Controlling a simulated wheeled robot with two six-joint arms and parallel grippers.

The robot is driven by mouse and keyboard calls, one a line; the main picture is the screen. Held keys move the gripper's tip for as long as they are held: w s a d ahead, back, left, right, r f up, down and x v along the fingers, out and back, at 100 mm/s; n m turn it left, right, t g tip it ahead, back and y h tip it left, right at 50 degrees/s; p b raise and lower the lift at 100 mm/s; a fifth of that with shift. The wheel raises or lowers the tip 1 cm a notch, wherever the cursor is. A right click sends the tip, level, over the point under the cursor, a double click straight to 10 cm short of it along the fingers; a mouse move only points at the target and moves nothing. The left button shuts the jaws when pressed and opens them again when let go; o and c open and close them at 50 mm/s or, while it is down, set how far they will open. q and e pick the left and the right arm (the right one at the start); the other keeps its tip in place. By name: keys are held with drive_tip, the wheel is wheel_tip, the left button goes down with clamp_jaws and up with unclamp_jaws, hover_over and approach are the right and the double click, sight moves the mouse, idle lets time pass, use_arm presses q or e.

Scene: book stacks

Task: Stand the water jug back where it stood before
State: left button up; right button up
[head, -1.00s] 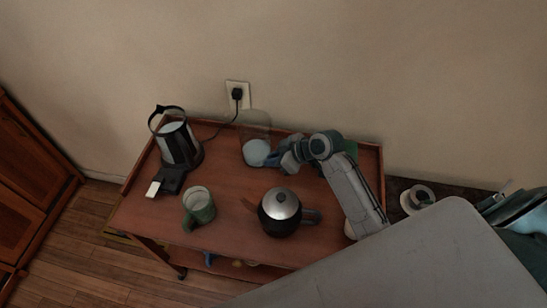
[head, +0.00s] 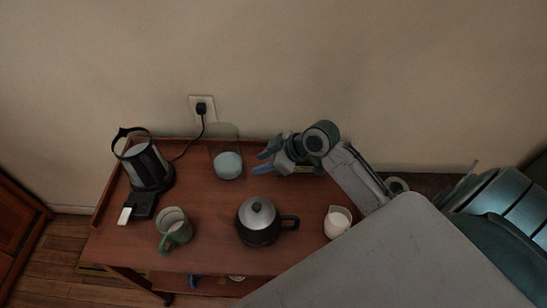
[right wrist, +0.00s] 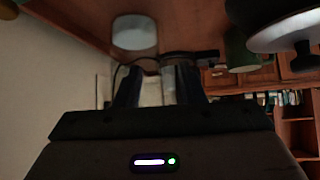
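The water jug (head: 226,165) is clear glass with pale blue water low inside. It stands upright near the back edge of the brown cart (head: 205,206), below the wall socket. My right gripper (head: 261,162) is just right of the jug, its blue fingertips spread and pointing at it. A small gap shows between the fingertips and the jug, with nothing held. In the right wrist view, the two dark fingers (right wrist: 156,86) are apart, and the pale water of the jug (right wrist: 134,32) shows beyond them. My left gripper is out of view.
A black and steel kettle (head: 147,168) with a cord stands at the cart's left. A green mug (head: 174,229) and a dark teapot with steel lid (head: 257,219) stand at the front. A white pitcher (head: 337,222) stands at the right. The wall (head: 310,70) is close behind.

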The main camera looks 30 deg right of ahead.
drive_tip(key=shift+v, duration=2.2)
